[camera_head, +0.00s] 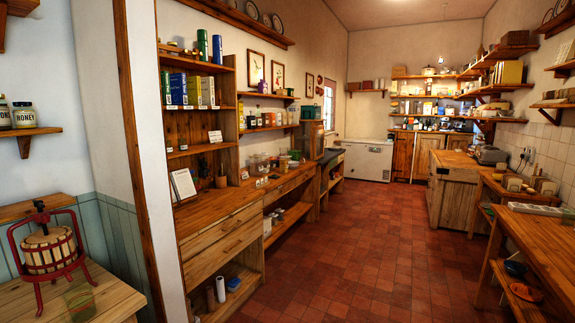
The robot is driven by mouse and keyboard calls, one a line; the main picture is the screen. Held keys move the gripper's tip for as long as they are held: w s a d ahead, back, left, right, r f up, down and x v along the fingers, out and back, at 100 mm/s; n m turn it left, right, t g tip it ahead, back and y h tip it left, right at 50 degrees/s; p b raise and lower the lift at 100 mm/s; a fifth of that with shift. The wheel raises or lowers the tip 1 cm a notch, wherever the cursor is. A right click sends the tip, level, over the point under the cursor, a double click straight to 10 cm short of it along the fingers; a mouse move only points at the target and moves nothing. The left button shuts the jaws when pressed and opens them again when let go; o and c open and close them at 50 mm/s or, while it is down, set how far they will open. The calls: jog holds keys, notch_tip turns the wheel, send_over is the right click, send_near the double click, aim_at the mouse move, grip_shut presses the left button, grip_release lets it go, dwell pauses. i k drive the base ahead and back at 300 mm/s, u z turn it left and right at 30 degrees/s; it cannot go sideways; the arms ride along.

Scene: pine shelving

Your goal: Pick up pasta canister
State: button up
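I cannot make out for sure which thing is the pasta canister. A tall green cylinder (202,45) and a tall blue cylinder (217,49) stand upright side by side on top of the wooden hutch at the left. Their labels are too small to read. Several jars and containers (262,161) stand farther along the left counter, too small to tell apart. My gripper is not in view.
A long wooden counter (222,205) with drawers runs along the left wall. A fruit press (50,250) stands on a table at the near left. A wooden block (455,190) and benches line the right. The red tiled floor (360,240) between them is clear.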

aim_at(283, 163)
jog(key=z, duration=0.3)
jog(key=i, duration=1.05)
jog(key=z, duration=0.45)
jog(key=i, duration=4.3)
jog(key=u, duration=0.65)
jog(key=i, duration=0.95)
jog(key=u, duration=2)
jog(key=i, duration=1.05)
jog(key=u, duration=0.7)
jog(key=i, duration=0.45)
